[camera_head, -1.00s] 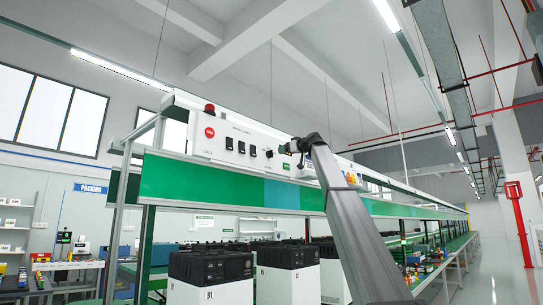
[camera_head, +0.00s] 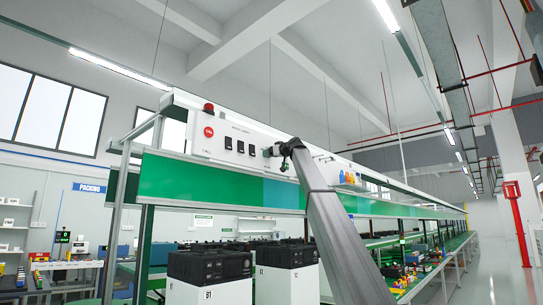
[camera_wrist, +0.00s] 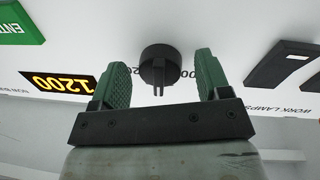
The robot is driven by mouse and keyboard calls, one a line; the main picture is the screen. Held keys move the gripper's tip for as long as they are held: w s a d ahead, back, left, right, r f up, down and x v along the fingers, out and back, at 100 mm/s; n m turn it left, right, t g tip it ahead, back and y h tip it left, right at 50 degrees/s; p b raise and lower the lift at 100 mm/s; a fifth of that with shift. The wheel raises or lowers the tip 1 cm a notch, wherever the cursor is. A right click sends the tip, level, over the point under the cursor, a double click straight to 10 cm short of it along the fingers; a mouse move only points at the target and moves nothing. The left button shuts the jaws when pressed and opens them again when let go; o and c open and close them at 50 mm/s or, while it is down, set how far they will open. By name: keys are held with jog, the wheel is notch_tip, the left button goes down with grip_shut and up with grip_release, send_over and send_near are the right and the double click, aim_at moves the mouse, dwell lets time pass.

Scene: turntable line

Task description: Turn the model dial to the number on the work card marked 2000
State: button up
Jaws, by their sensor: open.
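The model dial (camera_wrist: 158,62) is a round black knob with a narrow pointer, on a white panel in the wrist view. The picture there is upside down. My gripper (camera_wrist: 163,75) is open, with one green finger on each side of the dial and gaps between; I cannot tell how deep the fingers reach. An orange display (camera_wrist: 58,82) left of the dial reads 1200. A green button (camera_wrist: 18,22) marked ENTER is at the upper left. In the head view my gripper (camera_head: 276,151) hides the dial. I cannot make out a work card marked 2000.
Black lamp switches (camera_wrist: 283,62) sit right of the dial in the wrist view. Black-topped white units (camera_head: 210,265) stand underneath.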

jog(key=c, duration=0.9)
jog(key=shift+m, duration=0.4)
jog(key=m, duration=0.6)
jog(key=shift+g, duration=0.3)
jog(key=m, duration=0.6)
jog(key=shift+s+r+g, duration=0.1)
jog(key=shift+g, duration=0.2)
jog(key=shift+m, duration=0.4)
jog(key=o, duration=0.9)
